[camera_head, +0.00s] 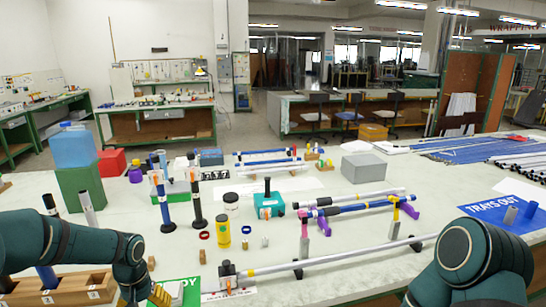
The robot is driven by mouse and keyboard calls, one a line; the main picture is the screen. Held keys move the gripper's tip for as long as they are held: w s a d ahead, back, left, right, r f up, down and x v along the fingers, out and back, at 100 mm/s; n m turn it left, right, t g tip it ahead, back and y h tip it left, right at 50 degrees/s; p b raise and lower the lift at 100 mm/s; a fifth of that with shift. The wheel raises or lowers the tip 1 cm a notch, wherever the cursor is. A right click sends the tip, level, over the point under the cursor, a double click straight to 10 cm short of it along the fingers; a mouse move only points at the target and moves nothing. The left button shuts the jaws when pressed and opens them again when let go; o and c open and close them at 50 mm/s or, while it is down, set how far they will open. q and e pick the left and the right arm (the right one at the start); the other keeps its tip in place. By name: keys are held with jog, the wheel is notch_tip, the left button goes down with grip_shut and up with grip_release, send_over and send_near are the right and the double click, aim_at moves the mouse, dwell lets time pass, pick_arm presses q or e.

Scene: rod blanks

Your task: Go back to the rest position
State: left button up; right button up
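My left arm (70,250) comes in from the left and bends down to the bottom edge; its gripper is cut off there. My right arm (470,258) shows only as a rounded teal joint at the lower right, and its gripper is out of frame. A long silver rod (340,256) lies on low black supports at the front. Blue and silver rods (365,206) rest on purple-footed stands in the middle. More rods (265,162) lie on a rack behind. Two dark upright posts (196,195) stand left of centre.
A wooden block with holes (75,290) lies beneath my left arm. A green box (82,188) carries a blue one (73,148) at left. Yellow (223,231) and white (231,203) jars stand mid-table. A blue "TRAYS OUT" mat (490,207) lies right.

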pick_arm(q)
jog(key=s+d+f+m+h, duration=0.1)
jog(key=s+d+f+h, duration=0.3)
jog(key=d+f, duration=0.85)
jog(key=s+d+f+t, duration=0.1)
jog(key=s+d+f, duration=0.3)
jog(key=s+d, duration=0.5)
jog(key=s, duration=0.4)
jog(key=shift+d+f+t, duration=0.2)
jog(key=shift+d+t, duration=0.1)
